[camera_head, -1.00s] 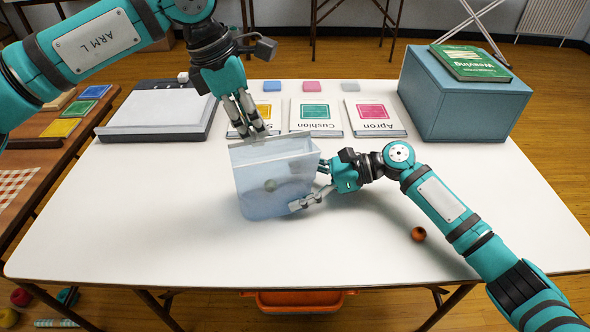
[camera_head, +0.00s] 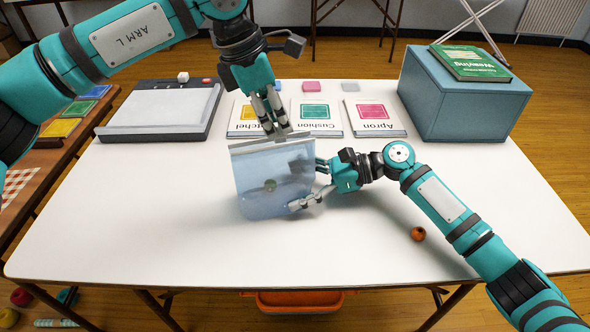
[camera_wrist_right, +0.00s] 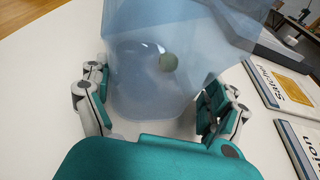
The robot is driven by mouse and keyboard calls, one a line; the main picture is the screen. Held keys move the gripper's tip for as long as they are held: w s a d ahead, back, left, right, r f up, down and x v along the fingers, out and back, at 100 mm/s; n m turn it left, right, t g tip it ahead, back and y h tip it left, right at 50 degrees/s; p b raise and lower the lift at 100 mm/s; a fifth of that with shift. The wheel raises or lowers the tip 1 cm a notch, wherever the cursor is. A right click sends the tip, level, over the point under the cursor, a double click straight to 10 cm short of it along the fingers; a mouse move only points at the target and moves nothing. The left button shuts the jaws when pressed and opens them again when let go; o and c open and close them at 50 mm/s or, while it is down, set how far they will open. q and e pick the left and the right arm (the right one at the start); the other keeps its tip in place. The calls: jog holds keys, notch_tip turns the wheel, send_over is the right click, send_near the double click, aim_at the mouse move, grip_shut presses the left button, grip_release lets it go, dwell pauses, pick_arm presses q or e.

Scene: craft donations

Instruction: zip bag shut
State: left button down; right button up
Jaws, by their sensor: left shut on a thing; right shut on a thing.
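A translucent pale blue bag (camera_head: 262,190) stands upright on the white table, with a greyish strip (camera_head: 245,147) along its top edge. My left gripper (camera_head: 277,134) is above the bag, its fingertips shut on the top edge, right of the middle. A slider cannot be made out under the fingers. My right gripper (camera_head: 313,188) is shut on the bag's right side, low down. In the right wrist view its fingers sit on both sides of the bag (camera_wrist_right: 135,85).
Pattern packets (camera_head: 315,118) lie behind the bag, with small coloured blocks (camera_head: 311,87) beyond. A grey flat device (camera_head: 160,112) is at back left. A blue box (camera_head: 464,100) with a green book (camera_head: 470,64) is at back right. An orange-brown ball (camera_head: 417,234) lies front right.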

pick_arm(q)
jog(key=shift+w+d+f, duration=0.1)
jog(key=shift+w+d, duration=0.05)
jog(key=shift+d, duration=0.75)
jog(key=shift+w+d, duration=0.15)
jog(key=shift+d, duration=0.7)
jog(key=c, duration=1.2)
grip_release()
jog(key=shift+a, duration=0.1)
jog(key=shift+w, duration=0.1)
jog(key=shift+c, duration=1)
notch_tip(320, 180, up, 7)
pick_arm(e)
jog(key=o, duration=0.6)
jog(key=shift+c, duration=0.2)
